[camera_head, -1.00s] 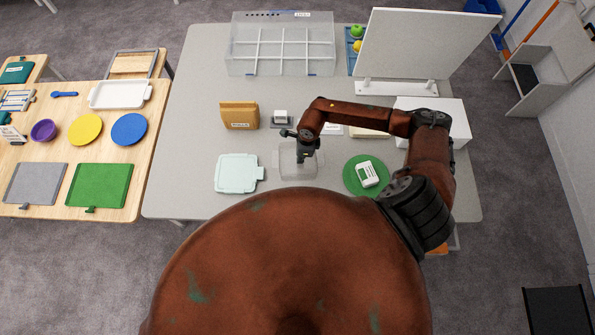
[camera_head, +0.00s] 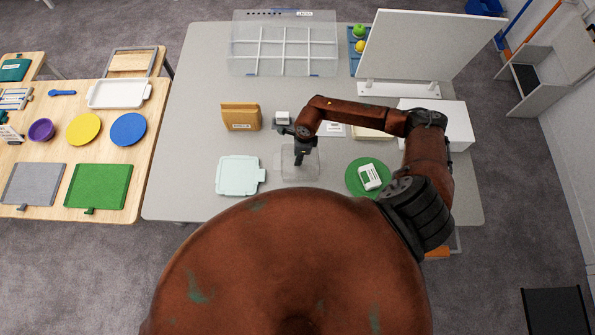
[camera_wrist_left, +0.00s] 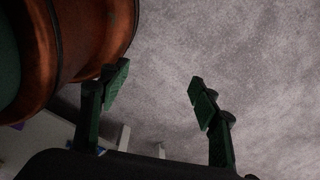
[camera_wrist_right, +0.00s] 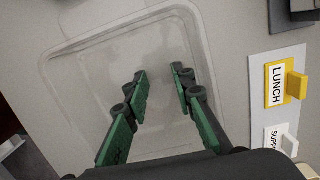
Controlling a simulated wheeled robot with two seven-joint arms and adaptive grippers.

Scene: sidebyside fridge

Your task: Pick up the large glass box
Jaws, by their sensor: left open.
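A clear glass box (camera_head: 312,172) stands on the grey table in front of me, below my right gripper (camera_head: 300,160). In the right wrist view the glass box (camera_wrist_right: 75,95) shows as a wide open-topped container with a rounded rim. The fingers of my right gripper (camera_wrist_right: 160,73) are over its open top, part way apart with nothing visible between them. How deep they reach is hard to tell. My left gripper (camera_wrist_left: 158,78) is open and empty above the carpet, away from the table. It is not visible in the head view.
A pale green lid (camera_head: 238,175) lies left of the box, and a green plate (camera_head: 354,184) with a white item is at its right. A brown box (camera_head: 240,117) and small labelled items stand behind. A large clear divided case (camera_head: 283,72) and a white panel (camera_head: 425,50) are farther back.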

